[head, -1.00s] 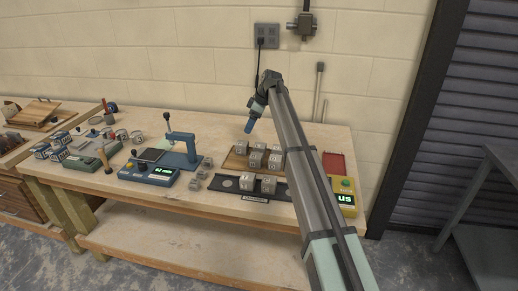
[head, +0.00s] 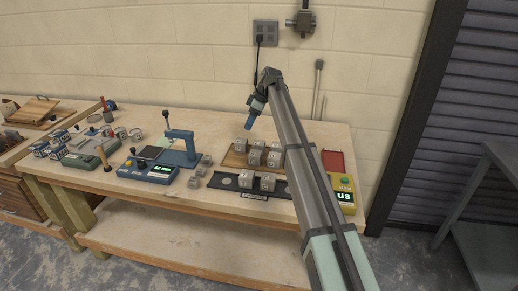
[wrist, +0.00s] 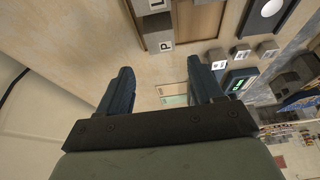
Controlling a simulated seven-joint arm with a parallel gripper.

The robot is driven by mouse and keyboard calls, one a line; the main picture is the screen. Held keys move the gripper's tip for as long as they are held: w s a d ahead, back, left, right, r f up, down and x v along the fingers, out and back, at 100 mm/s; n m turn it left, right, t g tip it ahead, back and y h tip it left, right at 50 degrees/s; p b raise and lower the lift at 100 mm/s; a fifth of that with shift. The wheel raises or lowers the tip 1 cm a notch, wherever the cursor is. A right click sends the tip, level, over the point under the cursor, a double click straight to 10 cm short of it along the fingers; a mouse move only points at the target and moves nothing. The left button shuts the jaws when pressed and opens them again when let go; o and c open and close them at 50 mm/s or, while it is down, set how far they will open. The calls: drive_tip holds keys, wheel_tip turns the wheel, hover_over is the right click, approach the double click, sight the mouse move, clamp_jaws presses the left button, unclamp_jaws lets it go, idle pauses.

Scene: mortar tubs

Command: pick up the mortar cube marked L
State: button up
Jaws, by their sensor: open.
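Several grey mortar cubes (head: 257,144) stand in rows on a wooden board on the bench; their letters are too small to read in the head view. In the wrist view, a cube that seems marked L (wrist: 155,4) is cut off by the top edge, beside a cube marked P (wrist: 166,46). My gripper (head: 249,125) hangs above the bench, near the back left of the board. In the wrist view its two fingers (wrist: 161,72) are apart with nothing between them.
A black tray (head: 215,186) with two cubes and a round spot lies in front of the board. A blue press (head: 180,146), small cubes (head: 200,171) and a blue scale (head: 148,173) stand left. A red tray (head: 333,161) and yellow display box (head: 345,195) are right.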

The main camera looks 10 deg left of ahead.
approach(259, 143)
drive_tip(key=x, duration=1)
drive_tip(key=shift+w+f, duration=0.1)
idle(0.3)
drive_tip(key=shift+c, duration=0.3)
drive_tip(key=c, duration=0.9)
